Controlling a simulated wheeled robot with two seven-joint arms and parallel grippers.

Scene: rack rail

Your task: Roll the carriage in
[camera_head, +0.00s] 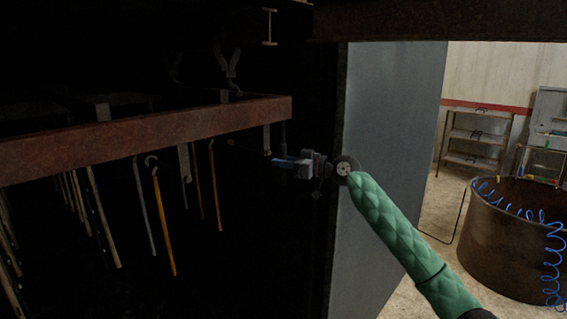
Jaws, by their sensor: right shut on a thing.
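The carriage (200,121) is a long rusty red-brown beam with several thin rods and hooks hanging from it, some orange-yellow and some grey. It hangs in a dark enclosure, from the left edge to the middle of the camera_head view. A dark hanger (230,68) rises from its top near the right end. My right gripper (283,162), with blue fingertips, is just below the beam's right end. It is shut on a thin dark part hanging from that end; the grip itself is too dark to see clearly. My left gripper is not in view.
A short I-shaped rail end (270,28) shows above the carriage. A grey panel (390,150) stands right of the dark opening, behind my right arm. Farther right are a rusty round tub (505,235) with a blue coiled hose and a shelf rack (474,134). Pale floor shows between.

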